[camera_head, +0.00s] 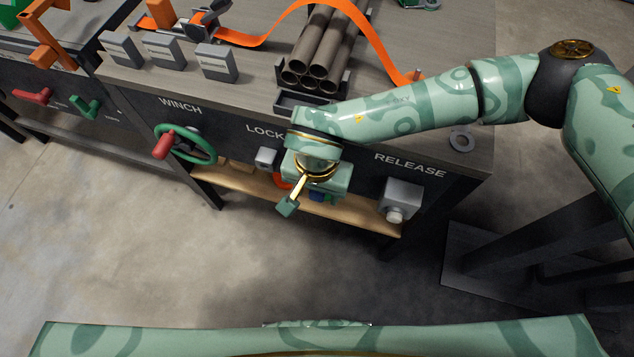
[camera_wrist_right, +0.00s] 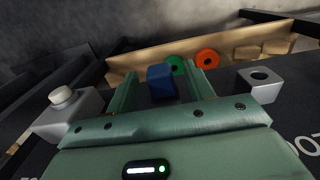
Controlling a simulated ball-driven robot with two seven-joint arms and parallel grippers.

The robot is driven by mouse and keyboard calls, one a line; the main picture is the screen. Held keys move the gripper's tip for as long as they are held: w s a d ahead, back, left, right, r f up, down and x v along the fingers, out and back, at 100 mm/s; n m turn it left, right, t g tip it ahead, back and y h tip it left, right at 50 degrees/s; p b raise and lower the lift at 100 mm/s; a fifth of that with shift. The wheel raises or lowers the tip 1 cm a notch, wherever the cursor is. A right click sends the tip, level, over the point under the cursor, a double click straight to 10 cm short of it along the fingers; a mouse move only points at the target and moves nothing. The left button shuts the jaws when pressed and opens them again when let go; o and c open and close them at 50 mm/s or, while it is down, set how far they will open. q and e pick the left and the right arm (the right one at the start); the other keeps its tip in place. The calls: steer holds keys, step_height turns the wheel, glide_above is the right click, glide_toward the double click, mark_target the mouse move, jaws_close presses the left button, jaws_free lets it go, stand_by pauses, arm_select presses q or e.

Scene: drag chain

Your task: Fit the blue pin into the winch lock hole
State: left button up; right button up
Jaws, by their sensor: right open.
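The blue pin (camera_wrist_right: 161,82) shows in the right wrist view between the two fingers of my right gripper (camera_wrist_right: 163,88), with dark gaps on both sides. In the head view a small part of the blue pin (camera_head: 317,197) shows beside the gripper, mostly hidden by it. My right gripper (camera_head: 303,202) is open in front of the bench panel, between the LOCK and RELEASE labels. The grey lock block (camera_head: 265,158) is left of it in the head view; its round dark hole (camera_wrist_right: 261,76) shows in the wrist view, empty. My left gripper is out of view.
A green winch wheel (camera_head: 205,155) with a red handle is at left. The grey release block (camera_head: 400,197) is at right. A wooden shelf (camera_head: 360,216) runs below the panel; green (camera_wrist_right: 175,65) and orange (camera_wrist_right: 207,58) rings are near it. Pipes (camera_head: 322,55) lie on top.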

steer(key=c, duration=1.1)
jaws_close()
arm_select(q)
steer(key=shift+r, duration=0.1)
arm_select(e)
steer(key=shift+s, duration=0.15)
arm_select(q)
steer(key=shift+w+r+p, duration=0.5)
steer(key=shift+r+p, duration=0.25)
steer(key=shift+p, duration=0.2)
arm_select(e)
steer(key=shift+s+a, duration=0.35)
steer(key=shift+s, duration=0.6)
steer(key=shift+s+a, duration=0.3)
steer(key=shift+s, duration=0.6)
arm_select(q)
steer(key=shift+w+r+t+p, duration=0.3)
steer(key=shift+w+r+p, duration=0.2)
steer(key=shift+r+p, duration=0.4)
arm_select(e)
steer(key=s, duration=0.1)
steer(key=s+a, duration=0.1)
steer(key=s, duration=0.2)
steer(key=shift+s+a, duration=0.3)
steer(key=shift+s, duration=0.1)
